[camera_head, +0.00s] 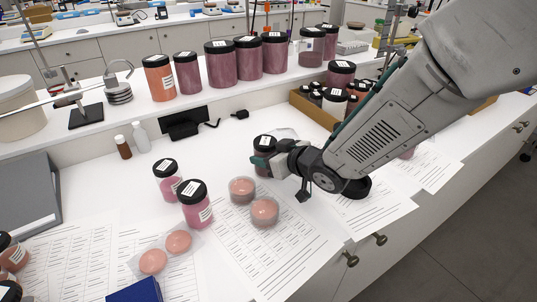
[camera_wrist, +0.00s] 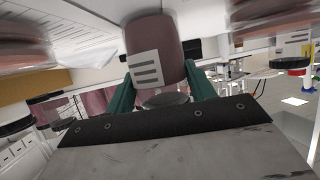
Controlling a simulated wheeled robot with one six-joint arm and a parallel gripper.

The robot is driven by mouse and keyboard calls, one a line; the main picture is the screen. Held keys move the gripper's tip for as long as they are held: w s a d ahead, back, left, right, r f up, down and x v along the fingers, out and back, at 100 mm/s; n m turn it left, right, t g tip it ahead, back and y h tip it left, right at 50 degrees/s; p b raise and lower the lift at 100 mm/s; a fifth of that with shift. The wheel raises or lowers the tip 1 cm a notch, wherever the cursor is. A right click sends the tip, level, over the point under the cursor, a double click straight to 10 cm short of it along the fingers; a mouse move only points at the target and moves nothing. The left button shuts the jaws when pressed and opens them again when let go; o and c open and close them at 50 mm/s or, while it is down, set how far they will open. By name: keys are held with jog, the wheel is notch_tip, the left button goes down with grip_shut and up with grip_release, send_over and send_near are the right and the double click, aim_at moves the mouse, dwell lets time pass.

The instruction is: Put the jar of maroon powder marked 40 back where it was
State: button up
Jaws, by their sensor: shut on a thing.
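My gripper (camera_head: 263,162) has teal fingers and is shut on a jar (camera_head: 263,143) with a black lid and dull maroon powder, over the middle of the bench. The arm reaches in from the right. In the wrist view the gripper (camera_wrist: 157,88) grips the jar (camera_wrist: 168,35) between both fingers; a white label with dark lines faces the camera, and the number cannot be read. Whether the jar touches the bench cannot be told. Similar large maroon jars (camera_head: 221,66) stand in a row on the raised back shelf (camera_head: 135,95).
Two pink jars (camera_head: 196,207) stand left of my gripper, with round pink dishes (camera_head: 264,212) in front. A cardboard box (camera_head: 303,103) of small jars stands behind right. A black stand (camera_head: 184,124) is at the back. Printed sheets (camera_head: 285,255) cover the front.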

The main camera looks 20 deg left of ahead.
jog(key=o, duration=1.1)
